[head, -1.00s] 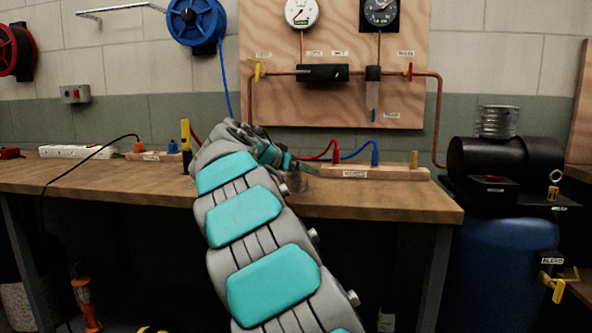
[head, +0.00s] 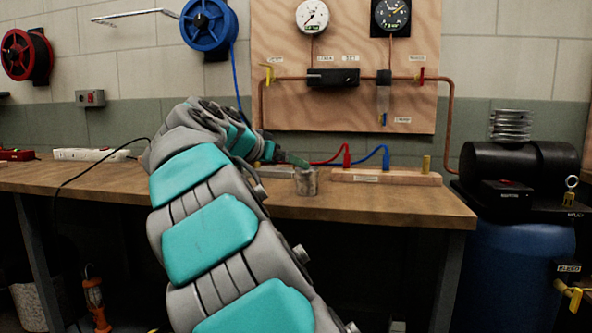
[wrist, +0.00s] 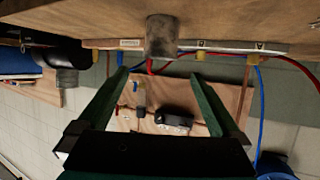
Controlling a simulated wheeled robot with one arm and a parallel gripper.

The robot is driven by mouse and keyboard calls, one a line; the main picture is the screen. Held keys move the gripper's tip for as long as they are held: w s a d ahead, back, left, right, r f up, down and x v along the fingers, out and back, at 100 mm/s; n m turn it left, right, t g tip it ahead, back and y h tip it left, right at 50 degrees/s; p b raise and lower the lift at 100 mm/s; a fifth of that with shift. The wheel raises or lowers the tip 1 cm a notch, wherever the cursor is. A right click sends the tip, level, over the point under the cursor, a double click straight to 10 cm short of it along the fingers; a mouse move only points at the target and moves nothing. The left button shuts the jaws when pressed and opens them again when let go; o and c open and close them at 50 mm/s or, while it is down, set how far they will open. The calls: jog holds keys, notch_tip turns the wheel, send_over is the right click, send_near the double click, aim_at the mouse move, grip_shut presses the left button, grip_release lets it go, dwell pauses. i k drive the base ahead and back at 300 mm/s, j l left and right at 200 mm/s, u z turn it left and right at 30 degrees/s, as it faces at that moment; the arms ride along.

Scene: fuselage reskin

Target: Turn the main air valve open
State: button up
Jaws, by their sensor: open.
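The plywood air panel (head: 345,112) hangs on the wall with copper pipe across it. A yellow valve handle (head: 269,76) is at the pipe's left and a red handle (head: 422,75) at its right. The small labels above them are too blurred to read, so I cannot tell which is the main air valve. My gripper (head: 292,158) is over the bench, below the panel and touching neither handle. In the wrist view its green fingers (wrist: 165,95) are spread apart with nothing between them. The panel shows upside down beyond them (wrist: 207,97).
A metal cup (head: 306,182) stands on the workbench (head: 400,205), close to my gripper. A wooden block with red and blue leads (head: 386,177) lies to its right. Hose reels hang at upper left. A black compressor (head: 515,160) on a blue tank stands right.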

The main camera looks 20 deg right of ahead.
aim_at(421, 76)
jog(key=z, duration=1.35)
